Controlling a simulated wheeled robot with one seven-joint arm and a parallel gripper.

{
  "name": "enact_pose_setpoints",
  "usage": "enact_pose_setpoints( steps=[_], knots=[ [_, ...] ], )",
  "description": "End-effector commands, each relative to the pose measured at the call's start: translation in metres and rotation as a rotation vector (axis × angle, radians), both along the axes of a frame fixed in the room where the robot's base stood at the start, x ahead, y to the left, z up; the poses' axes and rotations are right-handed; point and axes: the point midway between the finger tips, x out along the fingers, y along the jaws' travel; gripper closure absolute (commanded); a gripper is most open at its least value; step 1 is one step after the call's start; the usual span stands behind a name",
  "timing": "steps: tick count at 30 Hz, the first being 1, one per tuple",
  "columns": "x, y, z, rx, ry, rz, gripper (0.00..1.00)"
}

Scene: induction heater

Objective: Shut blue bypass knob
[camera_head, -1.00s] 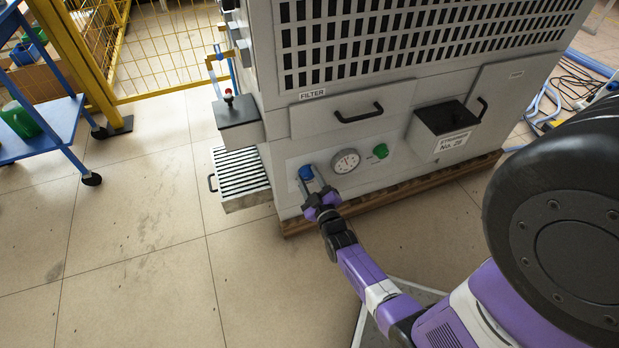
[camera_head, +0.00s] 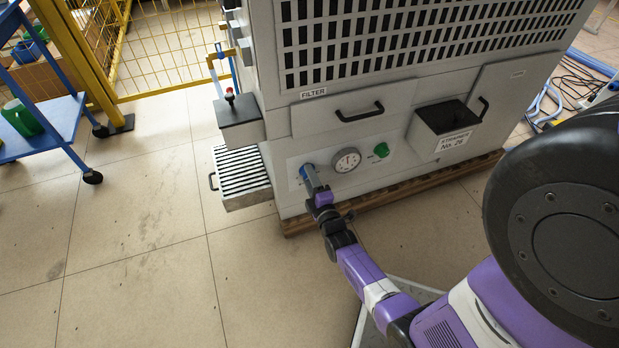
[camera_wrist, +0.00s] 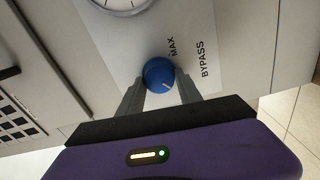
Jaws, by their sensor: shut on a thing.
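The blue bypass knob (camera_wrist: 158,74) sits on the light panel of the machine, beside the printed words MAX and BYPASS in the wrist view. A pale pointer line shows on its face. My gripper (camera_wrist: 160,88) is shut on the knob, with one grey finger on each side of it. In the head view the knob (camera_head: 306,170) is mostly hidden behind my gripper (camera_head: 310,178), which reaches it from the lower right.
A round gauge (camera_head: 347,160) and a green knob (camera_head: 381,150) are to the right of the blue knob. The floor in front is clear.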

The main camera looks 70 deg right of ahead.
Motion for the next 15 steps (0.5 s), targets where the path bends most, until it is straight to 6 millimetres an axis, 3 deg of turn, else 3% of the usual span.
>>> enact_pose_setpoints(
  steps=[15],
  knots=[
    [0.0005,0.0011,-0.0014,-0.068,0.083,0.002,0.99]
  ],
)
